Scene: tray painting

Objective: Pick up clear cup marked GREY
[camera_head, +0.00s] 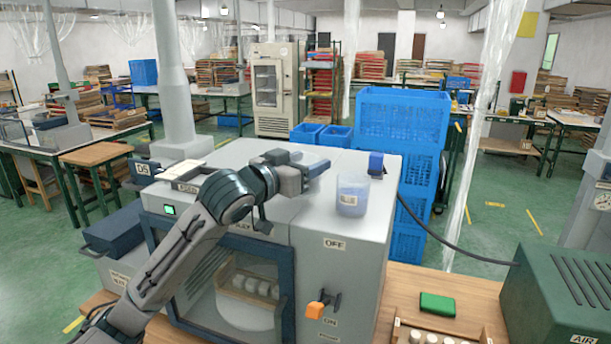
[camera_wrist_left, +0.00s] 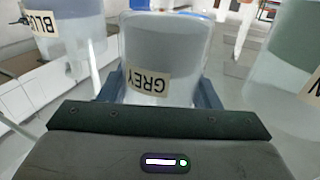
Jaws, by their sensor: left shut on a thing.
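The clear cup marked GREY (camera_wrist_left: 160,55) fills the middle of the left wrist view, its label upside down there. My left gripper (camera_head: 312,170) is shut on it, with a blue-grey finger on each side of the cup. In the head view the gripper is above the grey machine's top, and the held cup is mostly hidden by it. A cup marked BLUE (camera_wrist_left: 65,30) is at the left of the wrist view. Another clear cup (camera_head: 352,196) stands on the machine top, right of the gripper. My right gripper is not in view.
The grey machine (camera_head: 345,262) has a dark-framed window and an orange-tipped switch (camera_head: 316,309). Blue crates (camera_head: 402,120) are stacked behind. A green AIR unit (camera_head: 565,285) stands at right.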

